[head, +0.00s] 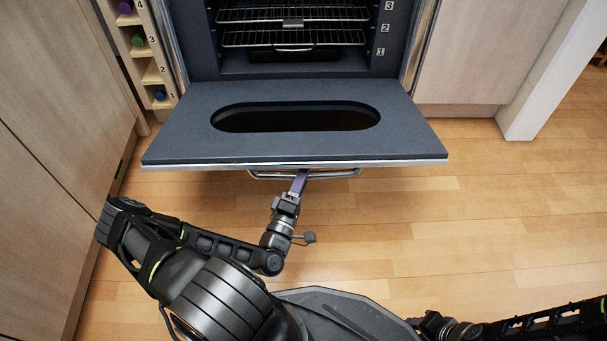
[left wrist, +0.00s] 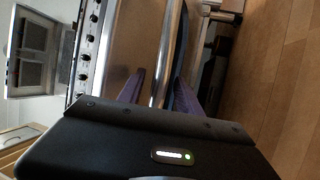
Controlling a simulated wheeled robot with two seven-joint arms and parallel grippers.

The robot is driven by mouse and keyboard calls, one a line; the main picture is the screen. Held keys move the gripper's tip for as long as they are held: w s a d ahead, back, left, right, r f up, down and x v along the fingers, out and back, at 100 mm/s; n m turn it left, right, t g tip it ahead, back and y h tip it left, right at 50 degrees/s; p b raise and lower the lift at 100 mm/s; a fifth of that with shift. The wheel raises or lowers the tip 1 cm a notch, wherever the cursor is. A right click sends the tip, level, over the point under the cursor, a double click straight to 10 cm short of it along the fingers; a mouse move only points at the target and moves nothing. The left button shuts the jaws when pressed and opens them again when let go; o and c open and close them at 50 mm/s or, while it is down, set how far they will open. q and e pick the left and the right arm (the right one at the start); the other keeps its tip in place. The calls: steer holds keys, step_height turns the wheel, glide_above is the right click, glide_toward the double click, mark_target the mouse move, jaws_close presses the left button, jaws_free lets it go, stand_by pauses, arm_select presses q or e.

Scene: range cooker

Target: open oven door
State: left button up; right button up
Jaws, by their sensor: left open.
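The grey oven door (head: 300,147) is swung down and lies about level in front of the oven cavity (head: 290,65), with an oval window in it. Its metal bar handle (head: 340,173) runs below the front edge and also shows in the left wrist view (left wrist: 169,55). My left gripper (head: 301,178) is at the middle of the handle, partly hidden under the door edge. In the left wrist view its purple fingers (left wrist: 157,88) are apart, with the handle between them. I cannot tell whether they touch it.
Wire racks (head: 290,38) are inside the oven. A narrow bottle rack (head: 140,50) and a wooden cabinet (head: 60,110) stand at the left, close to my left arm. Another cabinet (head: 480,50) is at the right. The wooden floor (head: 500,210) is clear at the right.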

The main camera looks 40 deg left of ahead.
mark_target(300, 158)
arm_select(q)
step_height(300, 158, up, 10)
steer(key=p, duration=0.5)
steer(key=shift+r, duration=0.1)
